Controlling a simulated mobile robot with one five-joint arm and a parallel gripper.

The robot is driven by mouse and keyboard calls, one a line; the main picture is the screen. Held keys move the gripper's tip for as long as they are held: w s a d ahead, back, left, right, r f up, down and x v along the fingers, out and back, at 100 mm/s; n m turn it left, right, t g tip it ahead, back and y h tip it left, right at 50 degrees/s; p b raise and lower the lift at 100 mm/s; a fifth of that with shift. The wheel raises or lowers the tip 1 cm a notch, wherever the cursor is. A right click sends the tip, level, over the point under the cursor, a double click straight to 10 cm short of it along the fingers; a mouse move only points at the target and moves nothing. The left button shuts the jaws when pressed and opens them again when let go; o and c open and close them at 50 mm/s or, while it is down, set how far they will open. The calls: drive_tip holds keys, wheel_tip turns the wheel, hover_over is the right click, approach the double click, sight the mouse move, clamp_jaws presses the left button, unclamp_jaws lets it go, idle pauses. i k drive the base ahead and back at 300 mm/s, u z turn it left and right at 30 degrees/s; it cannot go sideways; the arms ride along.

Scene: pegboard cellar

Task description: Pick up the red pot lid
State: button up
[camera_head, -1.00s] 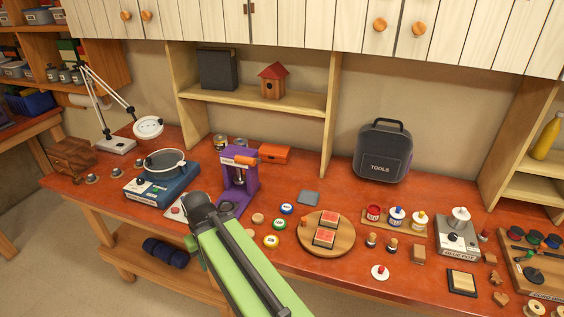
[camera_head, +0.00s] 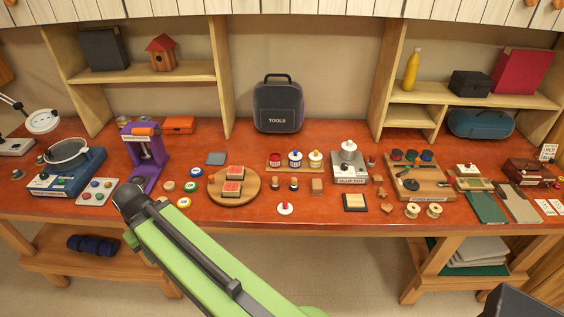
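The red pot lid (camera_head: 285,208) is a small white disc with a red knob. It lies flat on the red-brown bench top near the front edge, with nothing touching it. The red pot (camera_head: 275,160) stands uncovered behind it on a wooden strip, beside a blue-knobbed pot (camera_head: 295,159) and a yellow-knobbed pot (camera_head: 315,160). My green arm reaches up from the bottom to a dark joint, left of the lid. My gripper's fingers cannot be seen.
Left of the lid is a round wooden board (camera_head: 247,193) with red blocks. Small wooden pegs (camera_head: 294,184) stand behind it. A purple press (camera_head: 147,160) stands left. The bench's front edge is close to the lid.

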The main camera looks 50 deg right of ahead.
sight(284, 209)
drive_tip(key=z, duration=3.35)
drive_tip(key=k, duration=0.6)
drive_tip(key=u, duration=1.65)
drive_tip(key=i, duration=0.5)
drive_tip(key=z, duration=0.25)
